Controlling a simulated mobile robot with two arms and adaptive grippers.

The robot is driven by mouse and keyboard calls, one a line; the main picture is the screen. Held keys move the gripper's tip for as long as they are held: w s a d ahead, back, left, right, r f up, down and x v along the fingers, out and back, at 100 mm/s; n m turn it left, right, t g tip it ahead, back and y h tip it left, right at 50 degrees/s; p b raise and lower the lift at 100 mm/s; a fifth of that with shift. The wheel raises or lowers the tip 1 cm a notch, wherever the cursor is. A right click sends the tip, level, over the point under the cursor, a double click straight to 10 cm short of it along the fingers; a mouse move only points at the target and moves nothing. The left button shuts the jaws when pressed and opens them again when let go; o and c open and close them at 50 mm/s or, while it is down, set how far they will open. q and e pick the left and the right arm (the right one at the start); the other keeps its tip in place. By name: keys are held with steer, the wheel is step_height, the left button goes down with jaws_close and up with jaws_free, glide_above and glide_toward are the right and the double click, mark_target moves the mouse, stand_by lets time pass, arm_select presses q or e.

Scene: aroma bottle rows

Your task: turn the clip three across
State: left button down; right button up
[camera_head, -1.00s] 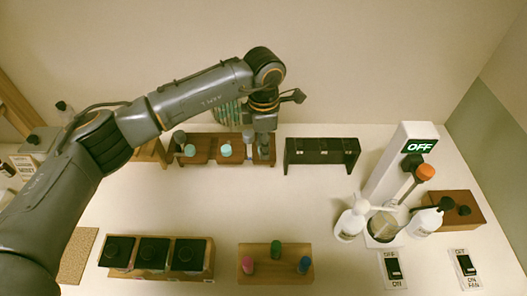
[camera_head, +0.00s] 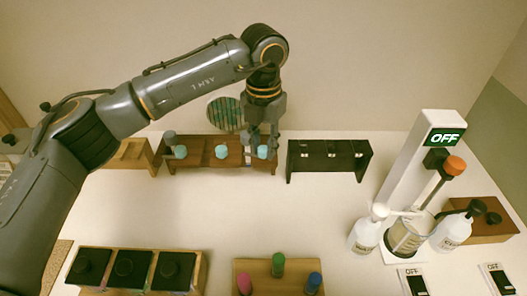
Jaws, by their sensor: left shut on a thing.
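A brown wooden rack (camera_head: 202,161) stands at the back, with three teal-topped pieces in a row: a left one (camera_head: 181,152), a middle one (camera_head: 222,152) and a right one (camera_head: 263,153). My left gripper (camera_head: 263,148) points down at the right end of this rack, its fingers shut on the right teal-topped piece and partly hiding it. The small parts between the fingertips are hard to make out, and I cannot tell which of them is a clip. A black rack (camera_head: 330,167) with several small light fittings along its top stands just to the right. My right gripper is not in view.
A white stand (camera_head: 425,160) with an OFF display and white bottles (camera_head: 364,236) occupies the right. Black-topped blocks (camera_head: 131,268) and a wooden block with coloured pegs (camera_head: 279,267) stand in front. The middle of the table is clear.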

mark_target(263, 148)
arm_select(q)
steer(key=shift+n+b, duration=0.8)
steer(key=shift+n, duration=0.5)
steer(key=shift+r+n, duration=0.1)
steer(key=shift+n, duration=0.2)
steer(key=c, duration=1.1)
jaws_free()
steer(key=shift+r, duration=0.1)
step_height(263, 148, up, 12)
